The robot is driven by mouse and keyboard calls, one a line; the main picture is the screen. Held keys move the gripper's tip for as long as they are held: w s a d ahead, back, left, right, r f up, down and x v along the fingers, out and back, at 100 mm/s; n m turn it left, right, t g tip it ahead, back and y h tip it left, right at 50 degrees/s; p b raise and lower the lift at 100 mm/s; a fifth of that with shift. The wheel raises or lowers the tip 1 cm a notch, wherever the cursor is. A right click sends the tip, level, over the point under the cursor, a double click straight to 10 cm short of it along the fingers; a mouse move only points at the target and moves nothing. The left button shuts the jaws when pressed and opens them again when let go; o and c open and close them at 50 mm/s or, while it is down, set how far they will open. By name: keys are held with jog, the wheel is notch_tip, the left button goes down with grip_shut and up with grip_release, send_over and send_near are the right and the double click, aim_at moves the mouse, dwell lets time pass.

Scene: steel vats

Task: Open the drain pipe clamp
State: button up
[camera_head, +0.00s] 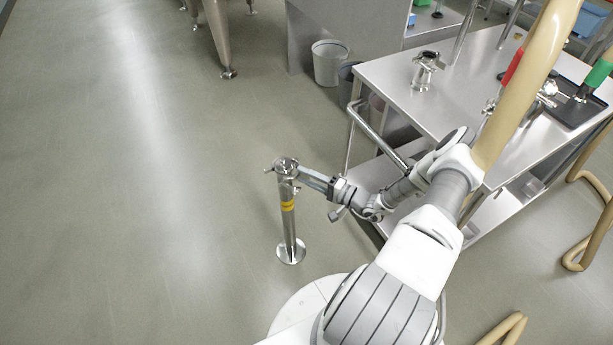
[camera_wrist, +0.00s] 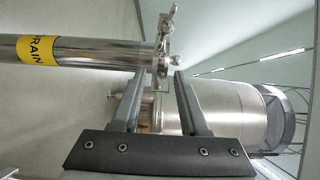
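The drain pipe (camera_head: 289,220) is a steel post standing upright on a round floor flange, with a yellow label. In the wrist view the pipe (camera_wrist: 95,50) lies sideways, its yellow label reading "RAIN". The steel clamp (camera_head: 285,166) sits around its top end. In the wrist view the clamp (camera_wrist: 164,42) shows at the pipe's end, with a small knob or nut sticking out towards my fingertips. My gripper (camera_head: 303,173) comes to the clamp from the right. In the wrist view my gripper (camera_wrist: 159,75) is open, fingers apart on either side of the knob. I cannot tell whether they touch.
A steel table (camera_head: 400,80) with fittings on top stands to the right, with a rail along its near side. A grey bin (camera_head: 329,65) stands behind it. Tan hoses lie at the right. The floor left of the pipe is clear.

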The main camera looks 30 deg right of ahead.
grip_shut()
dwell(1.2)
